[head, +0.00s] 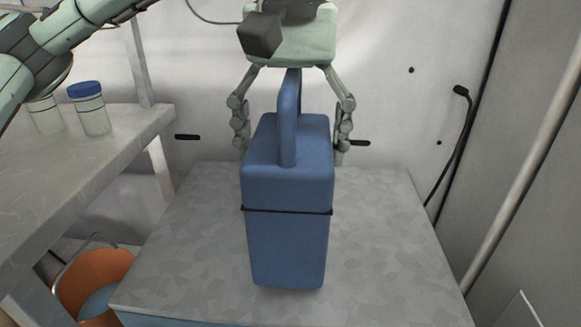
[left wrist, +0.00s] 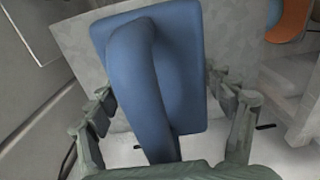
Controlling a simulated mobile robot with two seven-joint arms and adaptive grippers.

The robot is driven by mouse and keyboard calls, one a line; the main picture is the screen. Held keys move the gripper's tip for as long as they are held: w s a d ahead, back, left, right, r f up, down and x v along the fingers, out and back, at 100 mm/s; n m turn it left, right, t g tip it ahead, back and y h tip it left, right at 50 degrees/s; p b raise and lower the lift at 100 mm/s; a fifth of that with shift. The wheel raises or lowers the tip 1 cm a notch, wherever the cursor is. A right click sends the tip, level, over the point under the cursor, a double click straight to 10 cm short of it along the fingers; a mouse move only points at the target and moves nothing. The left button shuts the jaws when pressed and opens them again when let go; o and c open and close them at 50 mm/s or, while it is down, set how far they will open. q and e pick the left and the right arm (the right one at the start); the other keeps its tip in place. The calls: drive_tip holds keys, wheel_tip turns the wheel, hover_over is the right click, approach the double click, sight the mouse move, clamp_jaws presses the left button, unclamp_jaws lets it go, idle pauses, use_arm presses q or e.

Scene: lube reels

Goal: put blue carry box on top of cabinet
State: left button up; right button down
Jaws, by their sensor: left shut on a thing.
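The blue carry box (head: 288,235) is upright, with its loop handle on top and a dark seam around its body. It also shows in the left wrist view (left wrist: 187,60). It is over the grey mottled top of the cabinet (head: 385,240); I cannot tell if its base touches. My left gripper (head: 291,145) comes from behind the box, with its fingers on both sides of the upper part. It is shut on the box. The box hides part of the fingers. My right gripper is not in view.
A grey table (head: 130,140) stands at the left with a blue-lidded jar (head: 90,108) near its back. An orange bucket (head: 75,285) is below, left of the cabinet. A pale wall is behind, with a black cable (head: 450,150) at the right. Free cabinet top lies around the box.

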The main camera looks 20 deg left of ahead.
use_arm(q)
drive_tip(key=shift+f, duration=1.65)
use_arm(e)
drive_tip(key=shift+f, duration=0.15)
use_arm(q)
drive_tip(key=shift+f, duration=0.15)
drive_tip(key=o, duration=1.8)
drive_tip(key=shift+o, duration=0.2)
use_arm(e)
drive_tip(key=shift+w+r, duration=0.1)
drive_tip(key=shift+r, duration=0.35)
